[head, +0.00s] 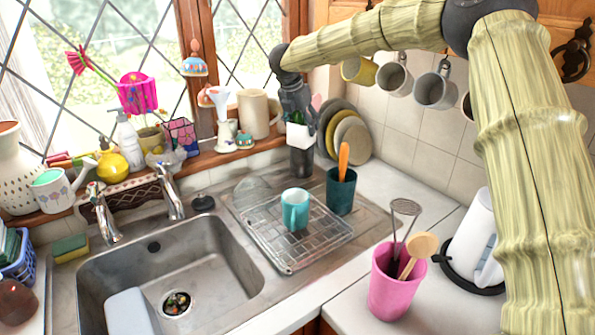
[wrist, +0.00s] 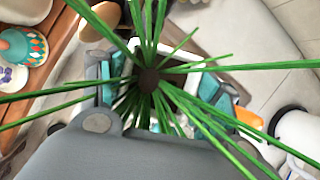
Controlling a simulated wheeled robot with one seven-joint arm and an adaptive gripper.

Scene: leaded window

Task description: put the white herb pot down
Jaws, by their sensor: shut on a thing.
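The white herb pot (head: 299,136) is in my gripper (head: 296,108), near the window corner at the back of the counter in the head view. A little green shows at its top. A dark upright container (head: 302,162) shows directly below it; I cannot tell whether they touch. In the wrist view, long green stalks spread from a brown centre between the fingers of my gripper (wrist: 155,85) and hide much of the pot. The fingers are closed on the pot from both sides.
Stacked plates (head: 350,135) stand just right of the pot, and a cream jug (head: 254,114) is on the sill to its left. A dark teal utensil cup (head: 341,190) and a turquoise mug (head: 295,208) on a wire rack (head: 317,243) are in front. Bare worktop (head: 385,190) lies to the right.

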